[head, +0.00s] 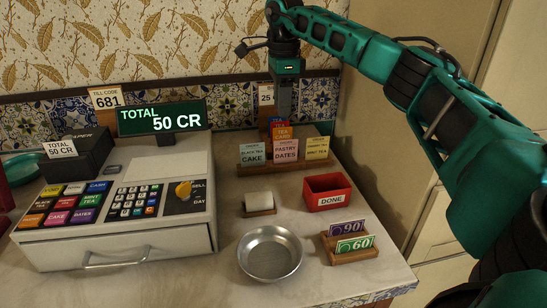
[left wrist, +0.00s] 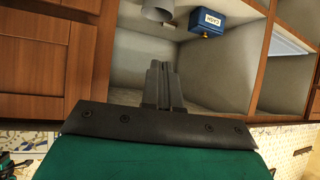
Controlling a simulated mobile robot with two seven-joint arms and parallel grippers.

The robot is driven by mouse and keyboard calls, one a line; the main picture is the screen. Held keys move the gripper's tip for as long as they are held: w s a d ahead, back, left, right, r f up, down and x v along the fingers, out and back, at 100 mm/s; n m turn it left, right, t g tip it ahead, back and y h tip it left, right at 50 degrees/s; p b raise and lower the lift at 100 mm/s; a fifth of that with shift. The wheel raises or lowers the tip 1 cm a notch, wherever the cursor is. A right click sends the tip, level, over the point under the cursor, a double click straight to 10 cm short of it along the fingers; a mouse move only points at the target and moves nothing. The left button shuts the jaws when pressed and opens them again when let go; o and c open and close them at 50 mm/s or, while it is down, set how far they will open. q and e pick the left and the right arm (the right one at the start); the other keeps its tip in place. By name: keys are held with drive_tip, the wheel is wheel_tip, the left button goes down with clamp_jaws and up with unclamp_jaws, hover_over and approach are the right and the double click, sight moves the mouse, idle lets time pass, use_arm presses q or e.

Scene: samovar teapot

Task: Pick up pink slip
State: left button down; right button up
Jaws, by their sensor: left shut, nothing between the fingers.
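The pink slip (head: 285,150), marked PASTRY DATES, stands upright in a wooden rack (head: 260,170) in the head view. It is between a pale blue-green slip (head: 252,154) and a yellow slip (head: 317,148). My right gripper (head: 284,112) points down above and behind the pink slip, apart from it, close over the upright TEA cards (head: 281,131). Its fingers show as one narrow block, so I cannot tell whether they are open. My left gripper (left wrist: 158,66) is shut and empty in the left wrist view, away from the counter items.
A red DONE bin (head: 327,192), a card holder (head: 352,256), a metal bowl (head: 269,254) and a small holder with a white block (head: 259,202) stand in front of the rack. The till (head: 120,225) fills the left. The left wrist view shows shelves with a blue box (left wrist: 206,22).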

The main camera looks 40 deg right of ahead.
drive_tip(key=b, duration=0.1)
hover_over(286, 148)
drive_tip(key=f, duration=0.7)
drive_tip(key=shift+w+a+f, duration=0.1)
drive_tip(key=shift+w+a, duration=0.1)
drive_tip(key=shift+a, duration=0.05)
drive_tip(key=f, duration=0.3)
drive_tip(key=f+b, duration=0.1)
drive_tip(key=f, duration=0.1)
drive_tip(key=shift+s+d+f, duration=0.15)
drive_tip(key=shift+d, duration=0.1)
clamp_jaws()
